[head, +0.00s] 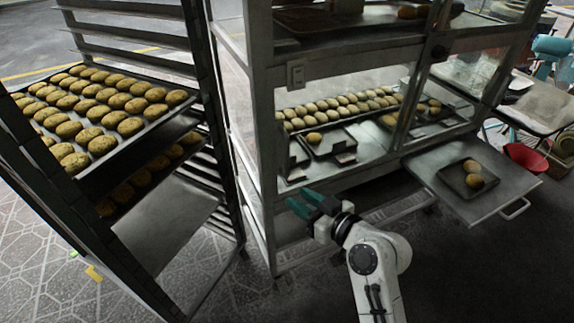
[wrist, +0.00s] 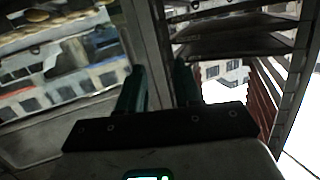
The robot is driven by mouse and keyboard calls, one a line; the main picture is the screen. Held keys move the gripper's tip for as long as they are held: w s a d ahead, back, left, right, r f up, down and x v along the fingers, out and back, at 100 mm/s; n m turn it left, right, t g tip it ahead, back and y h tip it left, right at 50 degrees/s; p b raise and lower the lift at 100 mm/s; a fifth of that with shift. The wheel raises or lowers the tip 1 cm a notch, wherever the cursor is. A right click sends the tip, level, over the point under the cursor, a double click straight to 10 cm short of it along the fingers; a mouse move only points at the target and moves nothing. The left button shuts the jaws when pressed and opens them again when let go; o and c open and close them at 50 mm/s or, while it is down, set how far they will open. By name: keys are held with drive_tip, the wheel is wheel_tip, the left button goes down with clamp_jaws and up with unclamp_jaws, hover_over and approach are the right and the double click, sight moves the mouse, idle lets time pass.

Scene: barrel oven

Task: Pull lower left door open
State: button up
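The glass-fronted cabinet (head: 262,100) stands at the centre of the head view. Its lower left door (head: 350,88) seems to be the upright glazed panel with buns and trays showing behind it; it looks shut. I cannot make out its handle. My gripper (head: 298,203), with teal fingers, is by the lower left corner of this panel, near the frame. In the wrist view my gripper (wrist: 160,85) has its two fingers apart, with a grey upright post (wrist: 150,45) showing between them. I see nothing clamped, and contact with the cabinet cannot be told.
The lower right door (head: 475,195) is folded down flat, with a tray (head: 452,180) of buns on it and a handle (head: 515,209) at its front edge. A tall rack (head: 222,110) with trays of buns stands at left. A red bowl (head: 525,157) is at right.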

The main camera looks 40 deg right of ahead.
drive_tip(key=t+h, duration=0.2)
approach(288, 157)
drive_tip(key=shift+m, duration=0.4)
drive_tip(key=w+p, duration=0.1)
drive_tip(key=w, duration=0.3)
drive_tip(key=w+p, duration=0.2)
drive_tip(key=w, duration=0.3)
drive_tip(key=shift+w+d, duration=0.2)
drive_tip(key=shift+w+f+p, duration=0.2)
drive_tip(key=shift+w+p, duration=0.1)
drive_tip(key=shift+w, duration=0.3)
drive_tip(key=shift+c, duration=0.4)
clamp_jaws()
